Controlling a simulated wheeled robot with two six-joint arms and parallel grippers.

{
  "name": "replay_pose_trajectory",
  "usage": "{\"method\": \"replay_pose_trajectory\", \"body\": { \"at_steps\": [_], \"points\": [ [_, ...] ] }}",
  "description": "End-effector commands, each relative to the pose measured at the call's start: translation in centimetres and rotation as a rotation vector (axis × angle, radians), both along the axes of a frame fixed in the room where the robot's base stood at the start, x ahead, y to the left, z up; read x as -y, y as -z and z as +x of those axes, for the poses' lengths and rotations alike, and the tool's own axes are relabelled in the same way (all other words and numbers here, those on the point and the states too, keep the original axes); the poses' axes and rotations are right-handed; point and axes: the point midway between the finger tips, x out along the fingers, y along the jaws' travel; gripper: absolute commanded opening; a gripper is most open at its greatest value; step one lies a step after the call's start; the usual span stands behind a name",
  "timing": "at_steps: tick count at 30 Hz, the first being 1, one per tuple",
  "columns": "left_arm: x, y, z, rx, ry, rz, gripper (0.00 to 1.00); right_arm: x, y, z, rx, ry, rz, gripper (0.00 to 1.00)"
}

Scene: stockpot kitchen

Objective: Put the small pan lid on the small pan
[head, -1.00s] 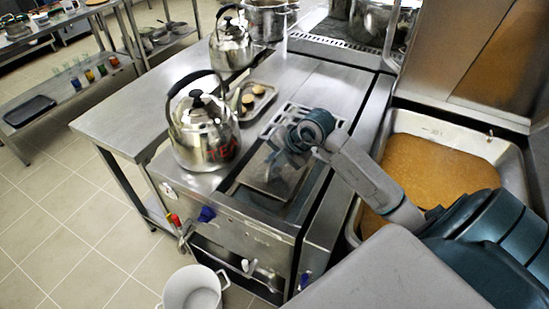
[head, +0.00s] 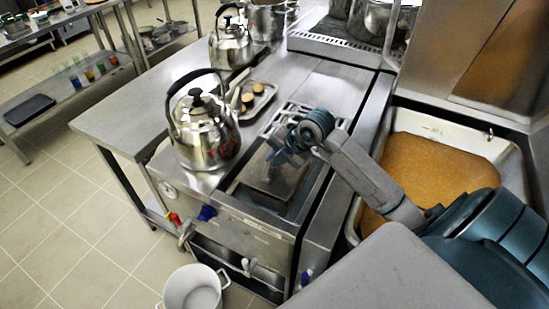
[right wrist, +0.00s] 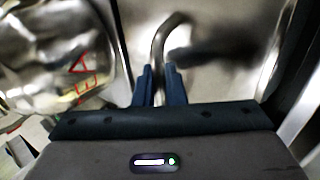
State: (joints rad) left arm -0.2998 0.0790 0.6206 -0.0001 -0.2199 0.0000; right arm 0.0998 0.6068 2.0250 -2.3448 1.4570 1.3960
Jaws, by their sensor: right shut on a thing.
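A flat rectangular metal lid (head: 272,182) is over a recessed rectangular pan (head: 262,203) in the steel counter. A strip of the pan's darker inside shows along the lid's front edge. I cannot tell whether the lid touches the rim. My right gripper (head: 280,153) is above the lid, pointing down. In the right wrist view, my right gripper (right wrist: 159,88) is shut on the curved metal handle (right wrist: 162,45) of the lid (right wrist: 215,65). The far side of the pan is hidden by the lid and gripper. My left gripper is out of view.
A kettle with red letters (head: 205,140) stands close to the left of the lid. Another kettle (head: 231,45) and a small tray (head: 262,97) are behind. A large pan of brown liquid (head: 440,165) is on the right. A white pot (head: 193,290) is low in front.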

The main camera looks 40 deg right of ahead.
Motion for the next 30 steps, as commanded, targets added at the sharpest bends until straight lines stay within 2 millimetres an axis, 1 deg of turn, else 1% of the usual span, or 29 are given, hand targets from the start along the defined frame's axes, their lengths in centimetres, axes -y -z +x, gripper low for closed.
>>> {"method": "replay_pose_trajectory", "body": {
  "at_steps": [13, 23, 30],
  "points": [
    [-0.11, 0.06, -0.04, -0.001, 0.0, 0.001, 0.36, -0.02, 0.1, 0.01, 0.001, 0.0, 0.0, 0.0],
    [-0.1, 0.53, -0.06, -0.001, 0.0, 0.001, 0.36, -0.01, 0.82, 0.0, 0.001, 0.0, 0.0, 0.0],
    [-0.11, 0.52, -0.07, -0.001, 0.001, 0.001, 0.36, -0.01, 0.85, 0.0, 0.001, 0.0, 0.0, 0.0]
  ]
}}
